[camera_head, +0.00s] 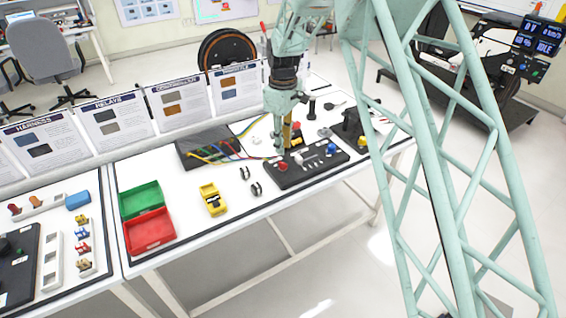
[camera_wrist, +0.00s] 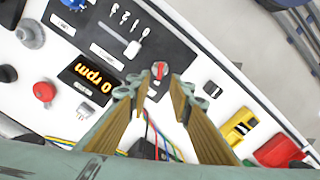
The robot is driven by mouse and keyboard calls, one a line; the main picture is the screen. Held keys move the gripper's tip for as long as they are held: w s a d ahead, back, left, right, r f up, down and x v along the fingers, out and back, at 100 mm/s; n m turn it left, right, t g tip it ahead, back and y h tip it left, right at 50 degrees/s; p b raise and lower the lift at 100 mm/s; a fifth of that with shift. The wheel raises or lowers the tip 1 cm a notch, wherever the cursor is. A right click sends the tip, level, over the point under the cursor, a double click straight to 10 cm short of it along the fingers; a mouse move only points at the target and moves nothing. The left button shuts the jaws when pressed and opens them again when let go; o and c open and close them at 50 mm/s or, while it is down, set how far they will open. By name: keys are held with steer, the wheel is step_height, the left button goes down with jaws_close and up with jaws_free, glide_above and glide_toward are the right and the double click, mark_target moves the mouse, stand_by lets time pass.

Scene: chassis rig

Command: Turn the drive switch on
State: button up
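A black control panel (camera_head: 312,172) lies on the white table in the head view; it also shows in the wrist view (camera_wrist: 169,38). It bears a red rotary knob (camera_wrist: 159,70) with a pale pointer mark, a white lever (camera_wrist: 132,49), several small toggles (camera_wrist: 124,17) and a blue knob (camera_head: 332,149). No label reads clearly, so I cannot tell which is the drive switch. My gripper (camera_wrist: 158,88) is open and empty; the red knob appears between and just beyond its fingertips. The gap to the knob is unclear. An orange display (camera_wrist: 91,85) reads 0 rpm.
A red mushroom button (camera_wrist: 44,91) and a grey knob (camera_wrist: 30,34) stand beside the display. Coloured wires (camera_head: 222,151) run over a dark board on the left.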

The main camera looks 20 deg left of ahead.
mark_target(283, 163)
steer(key=shift+f+b, duration=0.7)
steer(key=shift+f, duration=3.35)
steer(key=shift+c, duration=0.7)
jaws_close()
